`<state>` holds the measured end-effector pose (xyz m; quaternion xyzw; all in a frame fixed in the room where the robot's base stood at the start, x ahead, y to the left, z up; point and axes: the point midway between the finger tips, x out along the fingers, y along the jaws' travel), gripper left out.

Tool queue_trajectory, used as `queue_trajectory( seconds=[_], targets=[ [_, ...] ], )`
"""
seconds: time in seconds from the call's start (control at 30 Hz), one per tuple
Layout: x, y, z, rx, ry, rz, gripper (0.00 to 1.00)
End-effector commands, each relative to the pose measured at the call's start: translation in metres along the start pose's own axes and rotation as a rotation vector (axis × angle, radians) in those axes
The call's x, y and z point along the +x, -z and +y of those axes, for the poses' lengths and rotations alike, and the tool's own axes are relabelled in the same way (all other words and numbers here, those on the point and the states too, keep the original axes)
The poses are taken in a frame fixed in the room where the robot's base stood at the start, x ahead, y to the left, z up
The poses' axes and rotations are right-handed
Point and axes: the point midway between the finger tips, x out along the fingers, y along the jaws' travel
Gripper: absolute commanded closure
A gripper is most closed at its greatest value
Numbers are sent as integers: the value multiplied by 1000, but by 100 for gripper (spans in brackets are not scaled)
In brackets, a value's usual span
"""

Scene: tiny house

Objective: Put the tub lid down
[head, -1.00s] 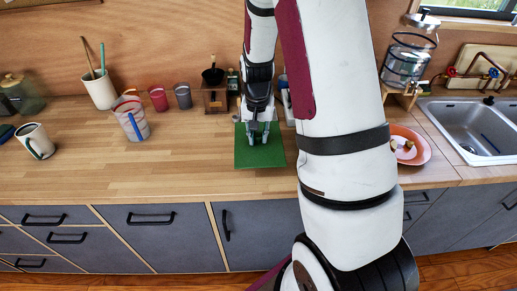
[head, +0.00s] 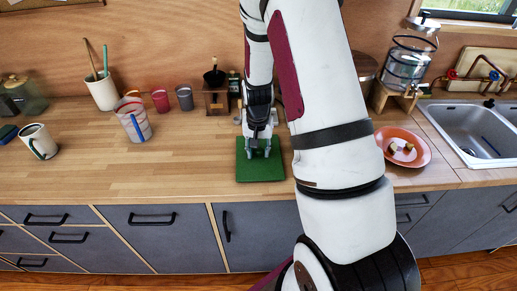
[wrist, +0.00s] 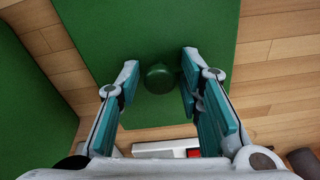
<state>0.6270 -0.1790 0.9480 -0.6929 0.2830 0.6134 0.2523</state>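The tub lid, a flat green square (head: 262,172), appears to lie flat on the wooden counter in the head view. In the wrist view the lid (wrist: 160,28) shows a round green knob (wrist: 161,79) in its middle. My gripper (head: 259,153) is above the lid, pointing down. In the wrist view my gripper (wrist: 160,82) has its fingers apart on either side of the knob, with a visible gap at the left finger and a small one at the right. Another green surface (wrist: 28,105) shows at left in the wrist view; I cannot tell what it is.
A grinder-like wooden box (head: 217,101) and small cups (head: 184,97) stand behind the lid. A striped glass (head: 134,124) and white mug (head: 38,141) are at left. An orange plate (head: 415,157) is at right, near the sink (head: 480,130).

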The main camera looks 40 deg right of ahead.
Motion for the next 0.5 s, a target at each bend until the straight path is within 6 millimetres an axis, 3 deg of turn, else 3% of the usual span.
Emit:
queue_trajectory(
  seconds=[0.3, 0.5],
  targets=[
    [-2, 0, 0, 0, 0, 0, 59],
    [-19, 2, -1, -1, 1, 4, 59]
  ],
)
